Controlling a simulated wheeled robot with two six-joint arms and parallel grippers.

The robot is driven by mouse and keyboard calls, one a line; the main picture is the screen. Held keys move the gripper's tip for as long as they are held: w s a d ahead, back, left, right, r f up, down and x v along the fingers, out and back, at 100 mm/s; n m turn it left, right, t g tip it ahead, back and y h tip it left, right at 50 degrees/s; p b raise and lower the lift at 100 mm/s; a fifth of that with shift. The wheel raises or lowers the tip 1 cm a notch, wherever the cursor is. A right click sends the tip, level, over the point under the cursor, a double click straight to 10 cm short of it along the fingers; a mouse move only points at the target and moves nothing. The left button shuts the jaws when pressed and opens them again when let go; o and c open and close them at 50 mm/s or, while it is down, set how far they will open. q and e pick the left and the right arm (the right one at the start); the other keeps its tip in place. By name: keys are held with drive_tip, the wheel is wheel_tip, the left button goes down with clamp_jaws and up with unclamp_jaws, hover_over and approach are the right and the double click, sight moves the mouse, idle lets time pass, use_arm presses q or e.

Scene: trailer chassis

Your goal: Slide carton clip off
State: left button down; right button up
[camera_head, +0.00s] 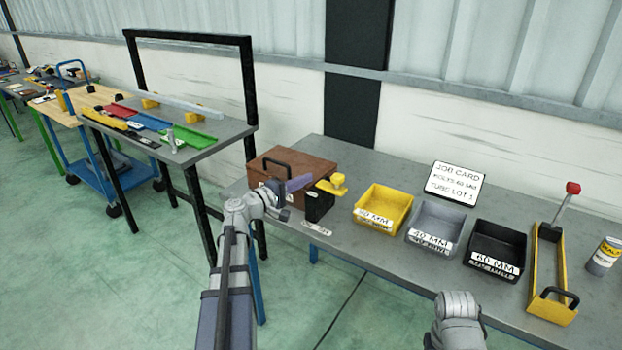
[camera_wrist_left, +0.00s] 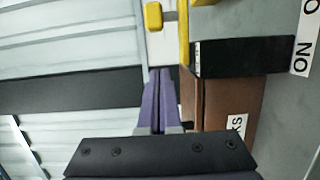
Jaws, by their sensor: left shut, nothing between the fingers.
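A yellow piece (camera_head: 333,185), possibly the clip, shows above a black box (camera_head: 318,206) beside a brown case (camera_head: 275,172) with a dark handle. In the left wrist view, yellow parts (camera_wrist_left: 154,17) show beyond my fingers, with a pale surface (camera_wrist_left: 162,47) near them. My left gripper (camera_head: 308,179) has purple fingers, shut and empty. It is in front of the brown case, pointing toward the yellow piece. In the wrist view the left gripper (camera_wrist_left: 160,75) lies alongside the brown case (camera_wrist_left: 225,105). I cannot tell whether the fingertips touch anything. My right gripper's fingers are not visible.
Yellow (camera_head: 383,210), grey (camera_head: 434,232) and black (camera_head: 495,250) bins line the grey bench (camera_head: 375,262). A job card (camera_head: 455,183) stands behind them. A yellow tray (camera_head: 537,290) and a can (camera_head: 604,257) are at the right. Another table (camera_head: 215,140) stands at the left.

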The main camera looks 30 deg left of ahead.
use_arm(q)
drive_tip(key=v, duration=0.7)
idle(0.4)
drive_tip(key=s+d+f+m+g+h+p, duration=0.1)
drive_tip(key=d+f+m+g+p, duration=0.2)
drive_tip(key=d, duration=0.6)
drive_tip(key=s+d+f+m+g+h, duration=0.1)
drive_tip(key=d+f+m+g, duration=0.25)
drive_tip(key=d, duration=0.55)
drive_tip(key=d+f+m+g+h+p, duration=0.1)
drive_tip(key=d+f+m+g+p, duration=0.15)
drive_tip(key=d+g, duration=0.45)
drive_tip(key=s+d+f+m+g+y+p, duration=0.2)
drive_tip(key=s+d+m+y+p, duration=0.3)
drive_tip(key=s+d+m+y, duration=0.4)
drive_tip(key=s+d+g+y, duration=0.1)
drive_tip(key=s+d, duration=0.2)
drive_tip(key=s, duration=0.3)
drive_tip(key=shift+f+g, duration=0.15)
drive_tip(key=shift+g, duration=0.2)
drive_tip(key=shift+s, duration=0.1)
